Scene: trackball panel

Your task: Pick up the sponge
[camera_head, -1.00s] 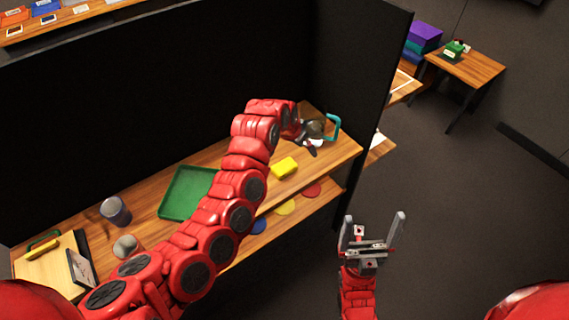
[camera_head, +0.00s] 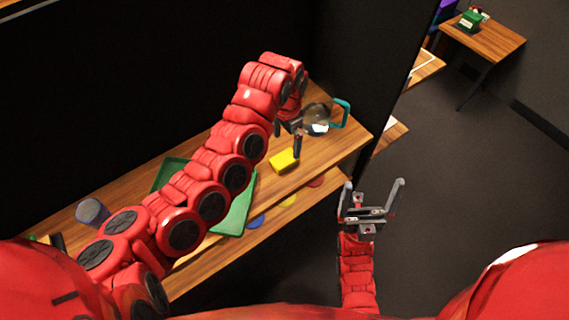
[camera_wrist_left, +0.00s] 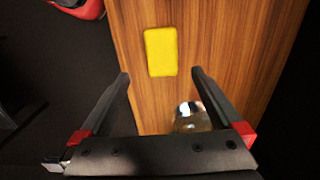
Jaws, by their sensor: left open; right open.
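The yellow sponge (camera_head: 284,160) lies flat on the wooden shelf (camera_head: 322,144) near its front edge. In the left wrist view the sponge (camera_wrist_left: 161,52) lies ahead of my left gripper (camera_wrist_left: 159,76), roughly centred between the fingertips and apart from them. The left gripper is open and empty. In the head view my left gripper (camera_head: 288,140) hangs above the shelf close to the sponge, partly hidden by its own arm. My right gripper (camera_head: 372,186) is open and empty, out in front of the shelf's right end, over the floor.
A round glass-like vessel (camera_head: 317,118) with a teal handle stands behind the sponge, close to my left gripper. A green tray (camera_head: 236,211) and a grey cup (camera_head: 92,211) are further left, partly behind my left arm. Black panels wall the back and right side.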

